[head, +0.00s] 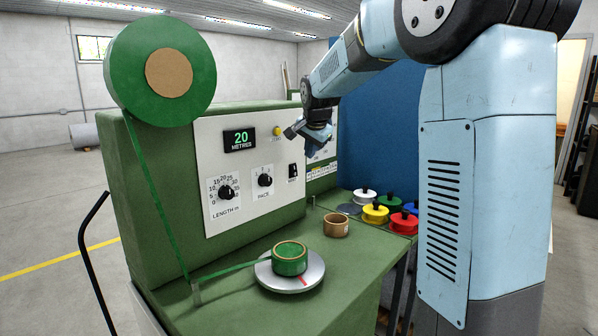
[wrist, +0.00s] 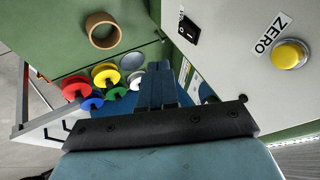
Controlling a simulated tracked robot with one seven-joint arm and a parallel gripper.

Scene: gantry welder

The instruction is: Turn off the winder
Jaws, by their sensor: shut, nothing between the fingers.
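The winder is a green machine (head: 160,240) with a white control panel (head: 222,150). Its lit display (head: 239,139) reads 20 METRES. A black rocker switch (head: 293,171) is at the panel's lower right; it also shows in the wrist view (wrist: 188,29). I cannot tell its position surely. A yellow button (head: 277,131) is above it, labelled ZERO in the wrist view (wrist: 290,54). Two black knobs, length (head: 226,192) and pace (head: 265,180), are left of the switch. My gripper (head: 317,147) is shut and empty, right of the panel and apart from the switch. Its blue fingers (wrist: 158,75) show closed together.
A green tape roll (head: 290,258) sits on a round metal plate (head: 262,274) on the bench. A large green reel (head: 125,75) is above left. A cardboard ring (head: 336,225) and several coloured spools (head: 375,214) stand to the right. A blue panel (head: 375,140) stands behind.

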